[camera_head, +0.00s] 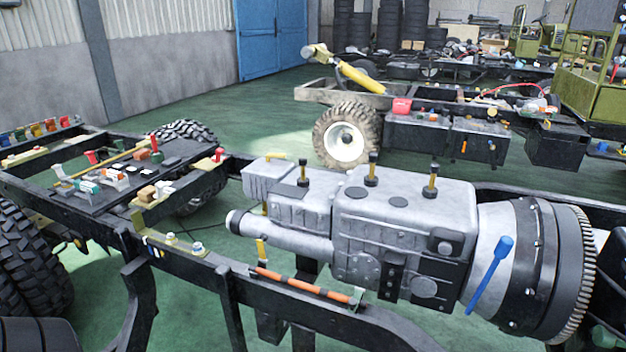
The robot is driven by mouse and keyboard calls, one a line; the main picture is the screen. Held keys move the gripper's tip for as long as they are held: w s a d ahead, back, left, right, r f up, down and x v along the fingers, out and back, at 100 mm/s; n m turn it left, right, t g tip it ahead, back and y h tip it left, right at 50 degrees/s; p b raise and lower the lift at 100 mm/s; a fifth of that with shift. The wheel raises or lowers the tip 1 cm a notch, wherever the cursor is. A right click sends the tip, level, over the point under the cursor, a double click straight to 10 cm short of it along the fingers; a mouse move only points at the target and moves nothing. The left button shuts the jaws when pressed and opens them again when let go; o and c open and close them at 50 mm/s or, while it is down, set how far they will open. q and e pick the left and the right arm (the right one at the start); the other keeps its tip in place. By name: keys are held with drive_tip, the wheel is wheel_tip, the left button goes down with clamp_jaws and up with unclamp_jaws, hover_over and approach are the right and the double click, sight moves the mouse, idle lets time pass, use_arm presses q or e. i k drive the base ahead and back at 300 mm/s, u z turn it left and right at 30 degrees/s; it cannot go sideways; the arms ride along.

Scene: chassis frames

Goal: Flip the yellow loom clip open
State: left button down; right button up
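An orange-and-dark striped loom (305,287) lies along the top of the near chassis rail (285,308), below the grey gearbox (400,225). A small yellow upright piece (261,250) stands by the loom's left end and looks like the yellow loom clip. It is too small to tell how its hinge or catch sits. A thin, pale clip-like bracket (357,301) is at the loom's right end. Neither of my grippers shows in the head view.
The gearbox, with a blue lever (490,275) and a toothed flywheel (578,260), fills the right side above the rail. A dark tray (105,185) with small parts lies at left. Large tyres (30,260) stand at far left. Green floor (235,125) is clear behind.

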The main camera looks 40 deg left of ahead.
sight(263, 237)
drive_tip(key=z, duration=1.5)
drive_tip(key=k, duration=1.15)
drive_tip(key=u, duration=1.65)
